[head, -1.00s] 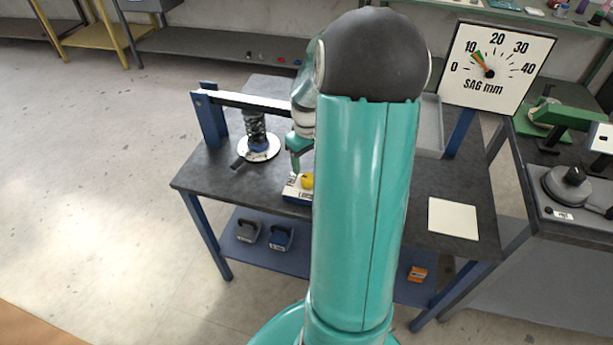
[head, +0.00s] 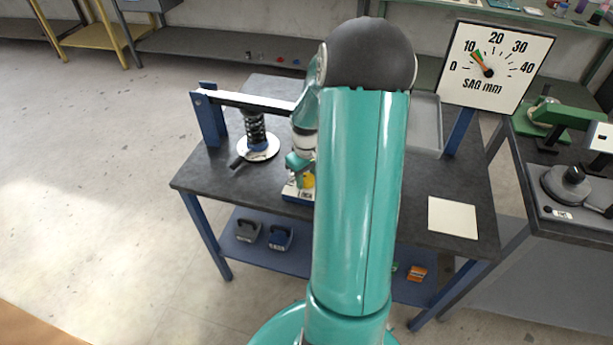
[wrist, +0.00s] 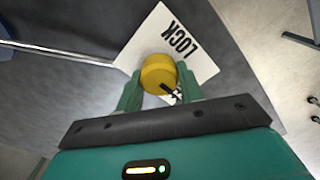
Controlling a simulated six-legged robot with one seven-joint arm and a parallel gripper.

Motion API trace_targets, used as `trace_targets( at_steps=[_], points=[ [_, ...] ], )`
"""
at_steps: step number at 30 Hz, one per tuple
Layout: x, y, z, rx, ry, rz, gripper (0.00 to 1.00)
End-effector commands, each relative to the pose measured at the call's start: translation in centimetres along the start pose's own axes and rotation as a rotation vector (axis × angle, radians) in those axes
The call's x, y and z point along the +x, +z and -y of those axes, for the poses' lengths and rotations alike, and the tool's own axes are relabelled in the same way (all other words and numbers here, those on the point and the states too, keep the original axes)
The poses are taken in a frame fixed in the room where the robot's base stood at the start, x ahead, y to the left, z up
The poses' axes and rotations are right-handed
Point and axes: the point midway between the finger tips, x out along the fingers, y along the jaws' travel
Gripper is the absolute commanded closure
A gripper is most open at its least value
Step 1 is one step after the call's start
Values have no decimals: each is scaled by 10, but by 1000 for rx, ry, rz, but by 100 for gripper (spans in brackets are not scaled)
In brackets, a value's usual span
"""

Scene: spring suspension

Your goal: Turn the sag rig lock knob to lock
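The lock knob is a yellow round knob (wrist: 159,74) with a black mark on its lower right side. It sits on a white plate (wrist: 195,50) printed LOCK; the word lies to the upper right of the knob and the black mark points away from it. My gripper (wrist: 159,82) has its two green fingers parted, one on each side of the knob, very close to it. Whether they touch it is hard to tell. In the head view the knob (head: 309,180) shows partly beside my gripper, on its blue-and-white base (head: 295,193). My arm hides part of it.
The dark rig table (head: 215,173) carries a coil spring (head: 255,128) under a lever bar (head: 245,101) to the left. A SAG mm dial (head: 497,67) stands at back right, needle near 10. A blank white card (head: 452,217) lies at right. Weights (head: 280,237) sit below.

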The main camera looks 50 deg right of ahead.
Motion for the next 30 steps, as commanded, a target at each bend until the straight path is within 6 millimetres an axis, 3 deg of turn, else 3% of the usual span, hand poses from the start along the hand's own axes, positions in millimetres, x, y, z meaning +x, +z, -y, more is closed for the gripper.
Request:
trace_targets(
  at_steps=[14, 30],
  points=[
    [-1, 0, 0, -91, 0, 0, 85],
    [-1, 0, 1, -545, 0, -1, 85]
  ],
)
